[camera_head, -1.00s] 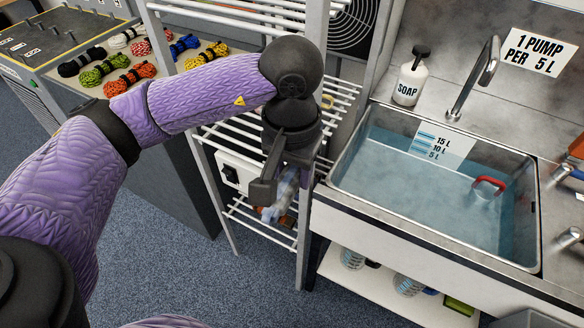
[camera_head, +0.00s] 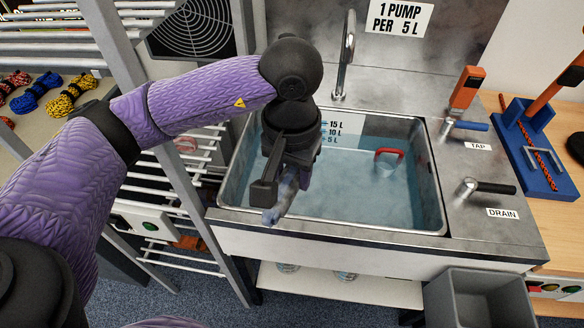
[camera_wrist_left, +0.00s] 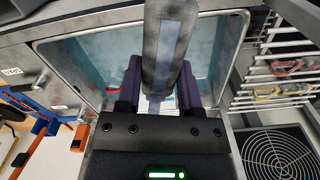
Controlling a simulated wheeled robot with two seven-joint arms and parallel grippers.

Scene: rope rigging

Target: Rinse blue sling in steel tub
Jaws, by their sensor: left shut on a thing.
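The steel tub (camera_head: 437,205) is set in the counter and holds light blue, cloudy-looking water (camera_head: 345,190). My left gripper (camera_head: 284,180) appears over the left part of the tub, pointing down, in the head view. It is shut on the blue sling (camera_head: 280,203), a dull grey-blue bundle hanging below the fingers. Its height above the water is hard to tell. In the left wrist view the sling (camera_wrist_left: 163,55) shows grey with a bluer band, between the fingers and in front of the tub (camera_wrist_left: 57,40). My right gripper is out of view.
A red-handled item (camera_head: 388,154) is in the tub's back right. The tap lever (camera_head: 465,125) and drain lever (camera_head: 488,187) are on the counter to the right. A white wire rack (camera_head: 175,170) stands left. A grey bin (camera_head: 480,300) is in front, below.

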